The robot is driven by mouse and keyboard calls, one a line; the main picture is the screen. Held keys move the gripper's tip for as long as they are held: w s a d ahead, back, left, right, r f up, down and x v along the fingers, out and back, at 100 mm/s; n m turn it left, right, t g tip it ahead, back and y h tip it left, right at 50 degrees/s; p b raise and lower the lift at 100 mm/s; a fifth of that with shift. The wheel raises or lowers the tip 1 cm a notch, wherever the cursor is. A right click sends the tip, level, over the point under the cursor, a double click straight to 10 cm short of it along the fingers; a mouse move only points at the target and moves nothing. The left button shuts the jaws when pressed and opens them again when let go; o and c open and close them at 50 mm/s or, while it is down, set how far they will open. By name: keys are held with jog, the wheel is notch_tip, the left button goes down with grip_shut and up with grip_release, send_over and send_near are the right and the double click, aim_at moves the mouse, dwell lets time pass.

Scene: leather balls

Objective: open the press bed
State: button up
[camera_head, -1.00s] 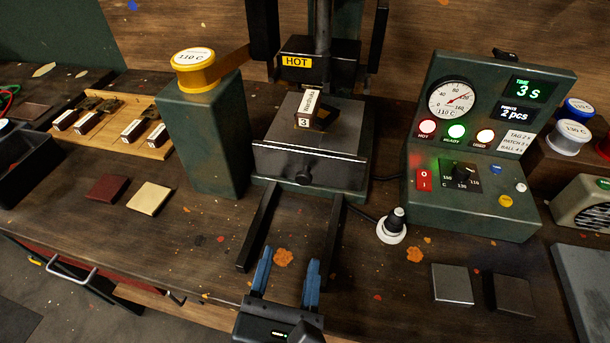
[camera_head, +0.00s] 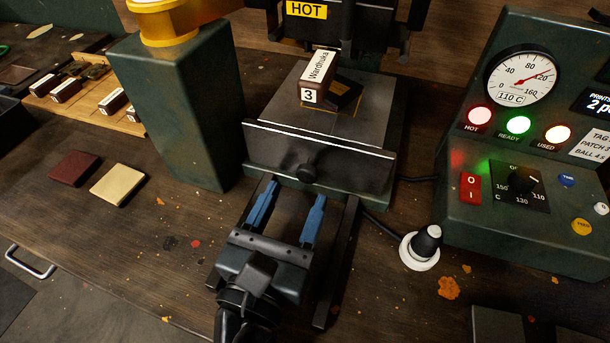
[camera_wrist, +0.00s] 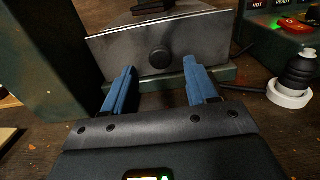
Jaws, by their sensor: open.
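The press bed (camera_head: 270,150) is a grey metal slab with an upright front plate and a round black knob (camera_head: 308,173) at its middle. The bed sits back under the press head, above two dark rails. A small block labelled "Wardhaka" and "3" (camera_head: 318,75) stands on the bed, beside a dark piece (camera_head: 345,93). My gripper (camera_head: 290,206) is open and empty in front of the bed, its blue fingers pointing at the front plate. In the wrist view the knob (camera_wrist: 160,57) lies ahead, between and beyond the fingertips, apart from them.
A green post with a yellow spool (camera_head: 175,110) stands left of the bed. The control box (camera_head: 530,190) stands at the right, with a black-and-white plunger-like knob (camera_head: 421,247) before it. The press head marked HOT (camera_head: 308,12) hangs above. The table at front left is mostly clear.

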aim_at(305, 176)
jog(key=shift+x, duration=2.3)
grip_shut()
